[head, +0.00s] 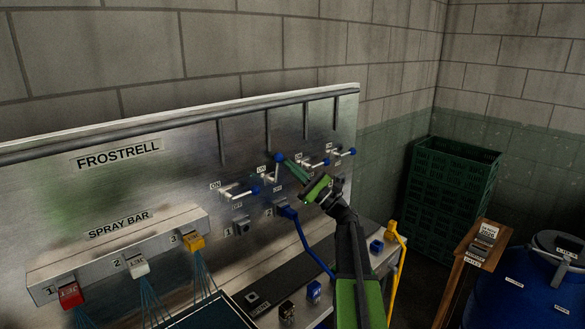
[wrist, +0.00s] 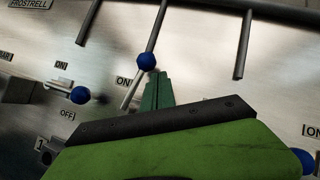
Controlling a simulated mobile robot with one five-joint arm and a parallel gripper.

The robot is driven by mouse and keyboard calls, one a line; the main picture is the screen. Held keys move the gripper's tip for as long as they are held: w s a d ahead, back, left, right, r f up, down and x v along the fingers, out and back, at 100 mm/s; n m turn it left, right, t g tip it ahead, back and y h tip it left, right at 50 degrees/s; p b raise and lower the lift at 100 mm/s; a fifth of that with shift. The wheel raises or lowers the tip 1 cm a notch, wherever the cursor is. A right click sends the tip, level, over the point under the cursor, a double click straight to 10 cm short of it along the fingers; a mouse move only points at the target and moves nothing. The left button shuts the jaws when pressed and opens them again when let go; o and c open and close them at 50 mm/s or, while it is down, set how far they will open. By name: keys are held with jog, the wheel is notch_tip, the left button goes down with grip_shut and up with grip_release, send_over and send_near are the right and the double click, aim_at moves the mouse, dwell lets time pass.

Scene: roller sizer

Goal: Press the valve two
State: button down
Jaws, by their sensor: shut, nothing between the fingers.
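Several valves with blue ball-ended levers sit on the metal panel (head: 180,140), with ON and OFF labels. The second valve from the left has its blue ball (head: 278,157) raised, and its lever tilts upward beside the ON label. In the wrist view its ball (wrist: 146,62) is just beyond the fingertips. My gripper (head: 285,162) is shut and empty, its green fingers (wrist: 157,77) close to that ball; I cannot tell whether they touch. The first valve's ball (head: 256,190) sits lower, its lever pointing right. My gripper partly hides the lower fittings.
Other valve balls (head: 327,161) and (head: 352,151) stand close on the right. A blue hose (head: 312,250) hangs below, and a yellow hose (head: 400,265) is farther right. Green crates (head: 450,190) stand in the corner, with a blue drum (head: 520,295) in front.

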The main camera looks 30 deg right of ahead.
jog(key=s+d+f+b, duration=0.5)
jog(key=s+d+f, duration=0.1)
jog(key=d, duration=0.3)
jog(key=shift+s+f, duration=0.25)
